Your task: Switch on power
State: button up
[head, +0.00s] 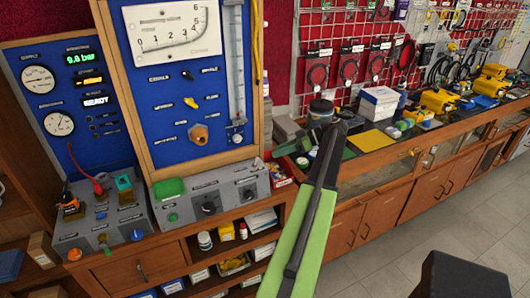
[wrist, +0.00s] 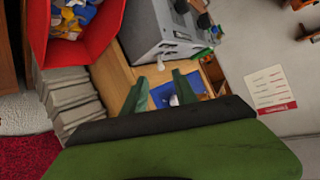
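A blue test panel (head: 165,130) in a wooden frame stands at the left, with a large scale meter (head: 172,30), several small switches and an orange-brown knob (head: 199,134). A grey control box (head: 212,197) below it has dark knobs and a green block (head: 169,188). The grey box also shows at the top of the wrist view (wrist: 150,30). I cannot tell which control is the power switch. My gripper (wrist: 160,85) is open with its two dark green fingers apart, and nothing shows held between them. It is apart from the grey box.
A second grey box (head: 100,218) with a red lead and coloured knobs stands at the left. A wooden counter (head: 385,158) with tools and boxes runs to the right. A red bin (wrist: 108,35) and grey stacked items (wrist: 68,100) show in the wrist view.

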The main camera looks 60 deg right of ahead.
jog(key=p+v, duration=0.3)
jog(key=v, duration=0.6)
